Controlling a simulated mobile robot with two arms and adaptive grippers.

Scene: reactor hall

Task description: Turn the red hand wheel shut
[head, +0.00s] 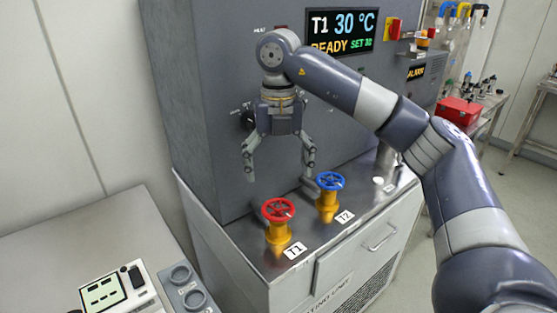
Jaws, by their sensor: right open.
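The red hand wheel (278,210) sits on a yellow valve body on the metal top of the grey unit, beside a label reading T1. My right gripper (280,174) hangs above it, pointing down with its two fingers spread wide and nothing between them. The fingertips are apart from the wheel in the picture; the exact height gap is hard to tell. My left gripper does not show.
A blue hand wheel (329,181) on a second yellow valve, labelled T2, stands close to the right. A display (341,31) reads T1 30 °C, READY. A dark knob (247,119) is on the panel behind. A device (122,290) lies front left.

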